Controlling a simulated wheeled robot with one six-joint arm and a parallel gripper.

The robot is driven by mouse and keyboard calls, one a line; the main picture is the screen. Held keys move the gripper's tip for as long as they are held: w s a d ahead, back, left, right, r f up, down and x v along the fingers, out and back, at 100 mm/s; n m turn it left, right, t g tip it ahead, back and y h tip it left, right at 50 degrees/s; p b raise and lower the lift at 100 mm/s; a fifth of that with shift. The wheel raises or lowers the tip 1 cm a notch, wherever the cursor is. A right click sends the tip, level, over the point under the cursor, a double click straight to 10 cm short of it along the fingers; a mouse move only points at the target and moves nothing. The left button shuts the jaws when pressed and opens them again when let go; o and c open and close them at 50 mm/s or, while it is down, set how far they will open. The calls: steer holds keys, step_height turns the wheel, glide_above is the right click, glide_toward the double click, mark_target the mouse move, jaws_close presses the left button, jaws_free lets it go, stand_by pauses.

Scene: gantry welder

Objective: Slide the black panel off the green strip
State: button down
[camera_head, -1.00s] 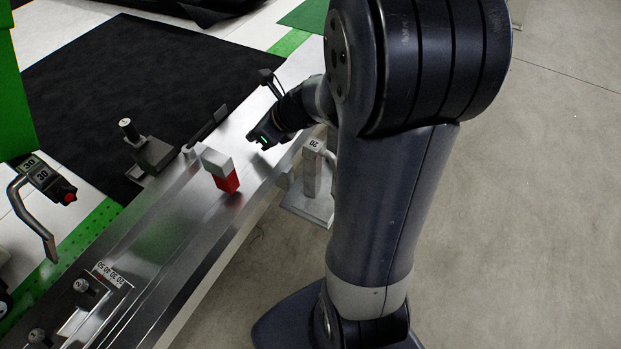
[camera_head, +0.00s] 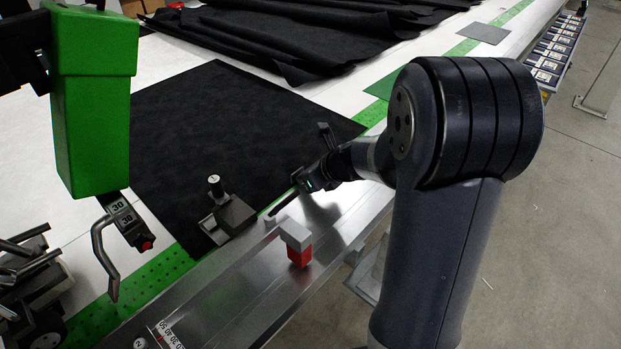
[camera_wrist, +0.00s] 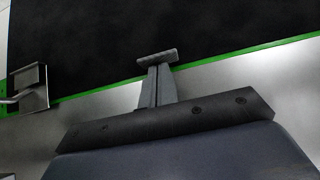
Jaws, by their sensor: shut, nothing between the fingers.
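The black panel (camera_head: 225,125) lies flat on the white table in the head view and fills the upper part of the wrist view (camera_wrist: 220,30). Its near edge lies over the green strip (camera_head: 155,285), which shows bare at both ends of the panel. In the wrist view only a thin line of the green strip (camera_wrist: 285,45) shows along the panel's edge. My gripper (camera_head: 301,184) is shut and empty near the panel's near edge. In the wrist view its fingertips (camera_wrist: 157,58) overlap the panel; I cannot tell whether they touch it.
A silver rail (camera_head: 240,295) runs along the table's near side. A red and grey block (camera_head: 298,245) and a metal clamp (camera_head: 232,215) stand close to my gripper. A green housing (camera_head: 92,100) hangs at left. Bunched black fabric (camera_head: 300,40) lies behind.

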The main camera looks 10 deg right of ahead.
steer(key=p, duration=0.7)
glide_toward(255, 152)
steer(key=x, duration=0.4)
steer(key=shift+a+f, duration=0.15)
steer(key=shift+f, duration=0.3)
steer(key=shift+w+a+f+p, duration=0.2)
steer(key=shift+w+a+p, duration=0.15)
steer(key=shift+w, duration=0.15)
